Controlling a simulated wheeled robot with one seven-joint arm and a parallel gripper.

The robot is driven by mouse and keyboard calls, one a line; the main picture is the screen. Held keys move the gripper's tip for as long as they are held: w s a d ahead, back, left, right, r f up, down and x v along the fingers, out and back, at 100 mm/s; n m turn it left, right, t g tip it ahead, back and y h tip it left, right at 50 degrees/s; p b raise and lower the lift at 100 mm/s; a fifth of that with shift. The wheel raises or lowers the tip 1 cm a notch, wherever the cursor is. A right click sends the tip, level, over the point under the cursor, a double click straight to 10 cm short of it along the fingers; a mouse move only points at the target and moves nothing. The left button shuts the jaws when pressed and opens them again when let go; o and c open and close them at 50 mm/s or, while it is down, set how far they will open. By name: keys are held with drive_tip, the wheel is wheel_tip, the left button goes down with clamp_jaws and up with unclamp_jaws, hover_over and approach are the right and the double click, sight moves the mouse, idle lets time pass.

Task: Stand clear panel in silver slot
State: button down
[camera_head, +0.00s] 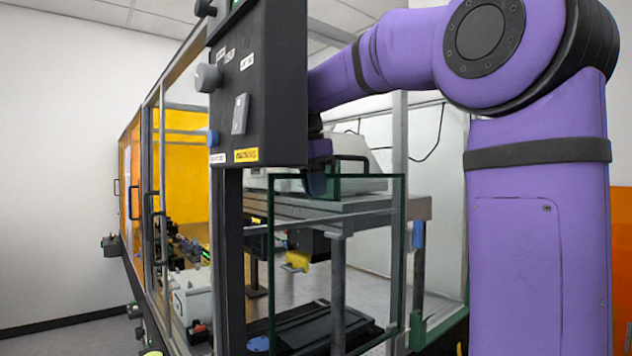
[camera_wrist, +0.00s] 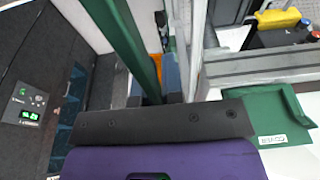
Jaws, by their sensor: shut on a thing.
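The clear panel (camera_head: 403,245) is a glass sheet with dark green edges. It hangs upright in the middle of the head view, and its lower end is hard to make out. My gripper (camera_head: 317,180) is shut on its top edge, partly hidden behind a black control box. In the wrist view the panel (camera_wrist: 122,40) shows almost edge-on as a green strip running down to my gripper (camera_wrist: 152,92). Silver rails (camera_wrist: 255,75) show to the right in the wrist view. I cannot tell whether they form the silver slot, or whether the panel touches it.
The black control box (camera_head: 258,90) with knobs hangs at upper left of the panel. An orange-windowed enclosure (camera_head: 180,160) stands at left. A grey bench (camera_head: 330,205) is behind the panel. A green labelled pad (camera_wrist: 280,118) lies at right in the wrist view.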

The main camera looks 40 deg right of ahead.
sight(313, 231)
drive_tip(key=shift+w+f, duration=0.2)
drive_tip(key=shift+f, duration=4.6)
drive_tip(key=c, duration=1.2)
unclamp_jaws()
drive_tip(key=shift+o, duration=0.2)
